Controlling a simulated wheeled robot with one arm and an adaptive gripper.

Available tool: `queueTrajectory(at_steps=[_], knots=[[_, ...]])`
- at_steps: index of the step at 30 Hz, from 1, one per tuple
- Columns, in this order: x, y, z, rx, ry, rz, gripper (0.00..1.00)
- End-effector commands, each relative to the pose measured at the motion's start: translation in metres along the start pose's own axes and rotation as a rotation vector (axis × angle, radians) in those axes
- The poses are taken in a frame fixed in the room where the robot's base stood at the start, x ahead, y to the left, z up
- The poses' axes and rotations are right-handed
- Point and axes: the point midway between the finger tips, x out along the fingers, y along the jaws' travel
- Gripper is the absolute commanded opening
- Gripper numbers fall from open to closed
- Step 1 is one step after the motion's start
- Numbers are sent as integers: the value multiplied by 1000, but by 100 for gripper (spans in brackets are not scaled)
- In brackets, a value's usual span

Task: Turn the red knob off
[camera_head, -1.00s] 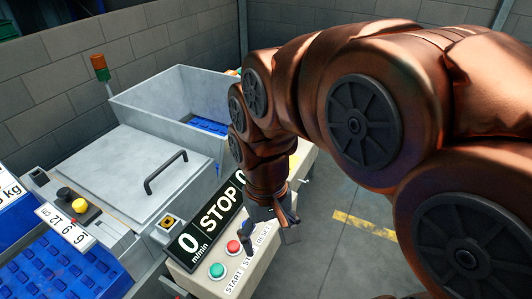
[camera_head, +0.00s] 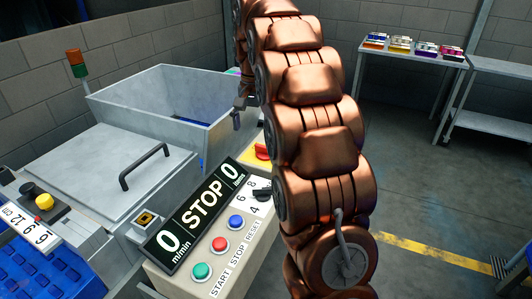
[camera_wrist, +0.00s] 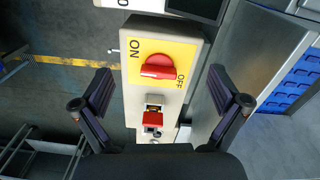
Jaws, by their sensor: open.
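The red knob (camera_wrist: 158,68) sits on a yellow plate (camera_wrist: 182,51) marked ON and OFF, on the end of a pale control box. Its grip lies roughly crosswise in the wrist view, nearer the OFF side at right. In the head view the red knob (camera_head: 262,151) is partly hidden behind my arm. My gripper (camera_wrist: 164,88) is open and empty, its two dark fingers apart on either side of the box. The knob lies between and a little beyond them, apparently untouched. In the head view my gripper (camera_head: 241,108) is mostly hidden by the arm.
A red padlock-like piece (camera_wrist: 154,119) sits below the plate. The display (camera_head: 200,215) reads STOP and 0, beside green, red and blue buttons (camera_head: 220,244). A grey hopper (camera_head: 165,105) stands behind. Open floor (camera_head: 420,180) lies to the right.

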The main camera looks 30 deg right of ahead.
Motion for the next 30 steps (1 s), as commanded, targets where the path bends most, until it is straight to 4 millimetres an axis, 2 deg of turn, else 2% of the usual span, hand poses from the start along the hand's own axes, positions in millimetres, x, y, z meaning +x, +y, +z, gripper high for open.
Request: queueTrajectory(at_steps=[1,3,9,20,30], knots=[[11,1,-16,32,2,-2,98],[15,1,-33,72,11,-8,98],[25,6,-63,146,18,-13,98],[38,7,-71,166,21,-15,98],[75,6,-70,165,19,-15,98]])
